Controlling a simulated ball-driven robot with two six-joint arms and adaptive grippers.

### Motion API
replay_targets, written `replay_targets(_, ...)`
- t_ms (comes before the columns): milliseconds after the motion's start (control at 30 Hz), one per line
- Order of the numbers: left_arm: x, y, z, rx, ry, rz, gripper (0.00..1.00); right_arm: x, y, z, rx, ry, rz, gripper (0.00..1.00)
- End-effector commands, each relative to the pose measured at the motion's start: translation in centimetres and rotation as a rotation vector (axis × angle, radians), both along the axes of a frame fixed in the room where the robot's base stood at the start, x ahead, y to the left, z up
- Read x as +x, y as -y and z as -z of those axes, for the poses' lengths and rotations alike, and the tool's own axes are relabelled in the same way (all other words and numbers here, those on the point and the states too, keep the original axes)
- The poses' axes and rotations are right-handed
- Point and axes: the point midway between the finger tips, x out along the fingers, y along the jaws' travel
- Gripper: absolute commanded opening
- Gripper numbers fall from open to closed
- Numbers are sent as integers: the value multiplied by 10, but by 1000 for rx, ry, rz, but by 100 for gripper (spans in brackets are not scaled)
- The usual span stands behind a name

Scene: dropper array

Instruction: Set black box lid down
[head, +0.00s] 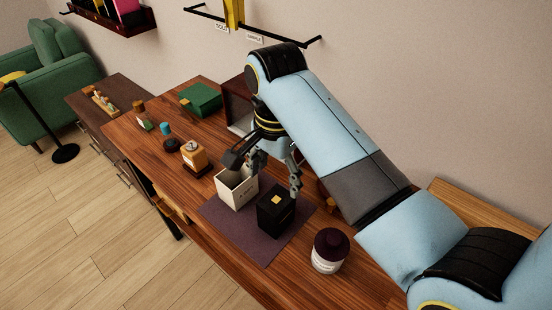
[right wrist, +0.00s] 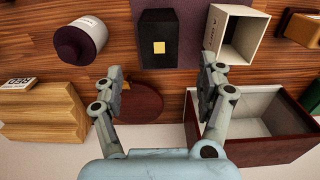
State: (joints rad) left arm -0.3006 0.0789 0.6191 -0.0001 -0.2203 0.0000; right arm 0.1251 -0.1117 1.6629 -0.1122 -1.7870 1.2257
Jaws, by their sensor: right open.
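The black box lid (head: 276,214), a black block with a gold square on top, stands on the purple mat (head: 257,251) at the table's front. An open white box (head: 236,190) stands beside it to the left. My right gripper (head: 272,175) is above and behind the lid with its fingers spread. In the right wrist view the lid (right wrist: 158,60) shows beyond the open fingertips (right wrist: 161,70), with nothing held between them. The white box (right wrist: 231,35) is to its right there. My left gripper is not in view.
A dark-capped white jar (head: 328,252) stands right of the mat. An open dark red box (right wrist: 262,125) and a wooden block (right wrist: 40,118) show in the right wrist view.

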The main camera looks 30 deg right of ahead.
Motion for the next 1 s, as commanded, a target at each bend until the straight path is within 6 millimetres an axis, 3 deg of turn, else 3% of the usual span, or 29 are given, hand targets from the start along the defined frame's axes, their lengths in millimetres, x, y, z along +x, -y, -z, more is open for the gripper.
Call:
replay_targets(100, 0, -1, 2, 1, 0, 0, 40, 1, 0, -25, -1, 4, 0, 74)
replay_targets(300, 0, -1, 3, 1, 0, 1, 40, 1, 0, -49, -2, 2, 0, 74)
replay_targets(1000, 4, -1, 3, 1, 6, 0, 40, 0, 0, -53, 0, -1, -1, 74)
